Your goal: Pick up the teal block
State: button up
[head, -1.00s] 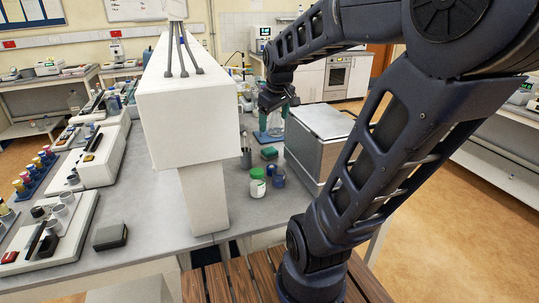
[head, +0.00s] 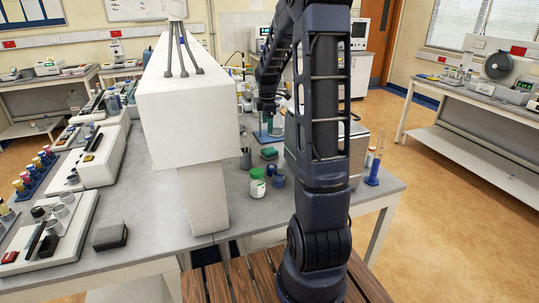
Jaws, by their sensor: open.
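A small teal-green block (head: 269,153) lies on the grey bench top, behind the white jar with a green lid. My gripper (head: 268,108) is small and dark in the head view, at the end of my arm. It appears above and behind the block in the picture, apart from it. Its fingers are open, and I see nothing held between them. My arm hides part of the bench to the right of the block.
A green-lidded jar (head: 257,188) and a blue cup (head: 279,178) stand in front of the block. A pen pot (head: 246,158) stands to its left. A large white box-shaped column (head: 190,125) stands further left. A metal box (head: 357,150) is partly behind my arm.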

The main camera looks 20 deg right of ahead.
aim_at(269, 150)
jog(key=shift+w+d+f+n+g, duration=0.15)
jog(key=shift+w+d+f+n, duration=0.55)
jog(key=shift+f, duration=2.3)
jog(key=shift+w+d+f+n+g, duration=0.15)
jog(key=shift+w+f+n, duration=0.6)
jog(key=shift+f, duration=2.2)
jog(key=shift+w+d+f+n+g, duration=0.1)
jog(key=shift+w+d+f+n, duration=0.25)
jog(key=shift+w+f, duration=1.75)
jog(key=shift+s+f, duration=0.9)
jog(key=c, duration=1.1)
jog(key=shift+r, duration=0.15)
